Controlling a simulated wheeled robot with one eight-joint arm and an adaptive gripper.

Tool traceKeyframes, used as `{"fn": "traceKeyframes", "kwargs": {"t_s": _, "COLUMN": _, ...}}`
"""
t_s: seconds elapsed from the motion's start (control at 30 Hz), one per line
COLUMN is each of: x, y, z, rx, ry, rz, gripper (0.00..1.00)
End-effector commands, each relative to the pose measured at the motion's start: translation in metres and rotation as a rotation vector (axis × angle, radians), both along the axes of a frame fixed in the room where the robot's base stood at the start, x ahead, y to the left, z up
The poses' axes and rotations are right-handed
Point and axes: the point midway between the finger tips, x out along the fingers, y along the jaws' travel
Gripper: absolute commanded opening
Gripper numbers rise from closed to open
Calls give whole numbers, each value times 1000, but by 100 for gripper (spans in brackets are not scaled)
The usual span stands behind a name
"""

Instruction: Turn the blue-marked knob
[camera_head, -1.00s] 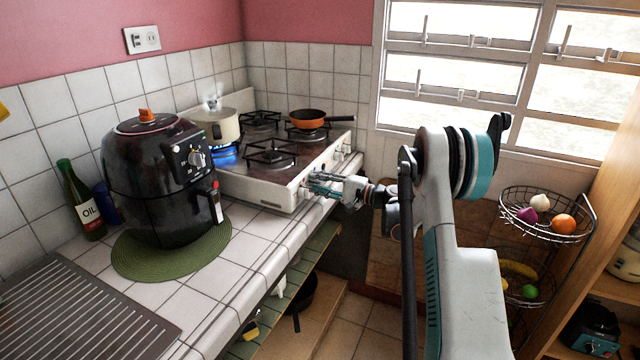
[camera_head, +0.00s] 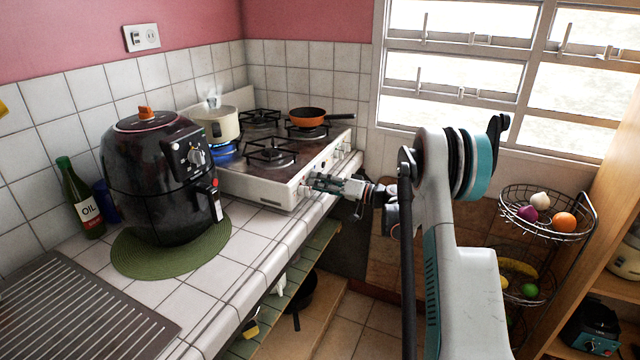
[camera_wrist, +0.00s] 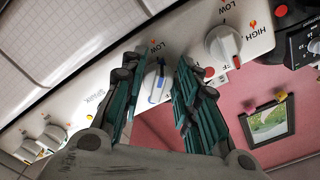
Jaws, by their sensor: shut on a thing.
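The blue-marked knob (camera_wrist: 158,84) shows in the wrist view as a white knob with a blue stripe, on the stove's front panel. It sits between the two teal fingers of my gripper (camera_wrist: 160,90), which are shut on it. In the head view my gripper (camera_head: 312,183) is at the front face of the white stove (camera_head: 262,190), and it hides the knob there. A burner with a blue flame (camera_head: 226,150) burns under the cream pot (camera_head: 217,127).
A red-marked knob (camera_wrist: 222,44) is close beside my right finger in the wrist view. A black air fryer (camera_head: 150,185) stands on the counter left of the stove. A wire fruit basket (camera_head: 550,232) is at the right.

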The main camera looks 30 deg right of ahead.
Motion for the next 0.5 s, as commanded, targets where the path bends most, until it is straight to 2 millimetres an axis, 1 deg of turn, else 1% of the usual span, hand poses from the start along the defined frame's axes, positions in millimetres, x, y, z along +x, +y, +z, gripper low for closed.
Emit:
{"fn": "traceKeyframes", "kwargs": {"t_s": 0.2, "x": 1, "y": -1, "z": -2, "rx": -114, "ry": -87, "rz": 0, "gripper": 5}}
{"fn": "traceKeyframes", "kwargs": {"t_s": 0.5, "x": 1, "y": -1, "z": -2, "rx": -197, "ry": -152, "rz": 0, "gripper": 5}}
